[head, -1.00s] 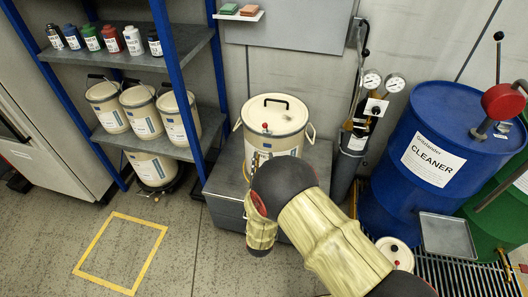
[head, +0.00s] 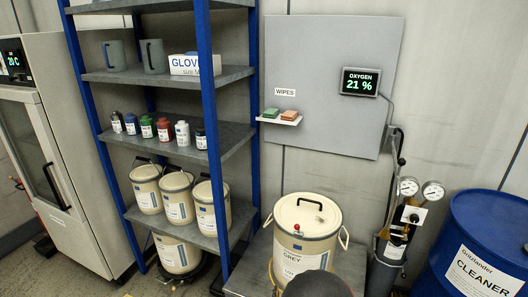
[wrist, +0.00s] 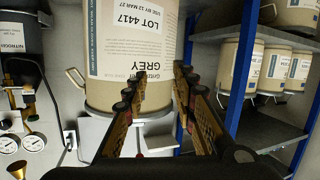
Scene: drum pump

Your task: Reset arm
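My gripper (wrist: 161,74) shows in the wrist view with its two fingers apart and nothing between them. A cream drum labelled GREY, LOT 4417 (wrist: 105,98) is behind and left of the fingers there, with its label upside down. I cannot tell whether the fingers touch it. In the head view the same drum (head: 307,222) stands lidded on a grey chest (head: 245,272). A dark rounded part of my arm (head: 318,285) covers its lower front. My gripper is hidden in the head view.
A blue-post shelf (head: 217,150) with bottles and cream buckets stands left of the drum. Gauges (head: 420,190) on a pump stand and a blue CLEANER drum (head: 488,240) stand right. A grey wall panel (head: 325,80) carries an oxygen display (head: 360,82).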

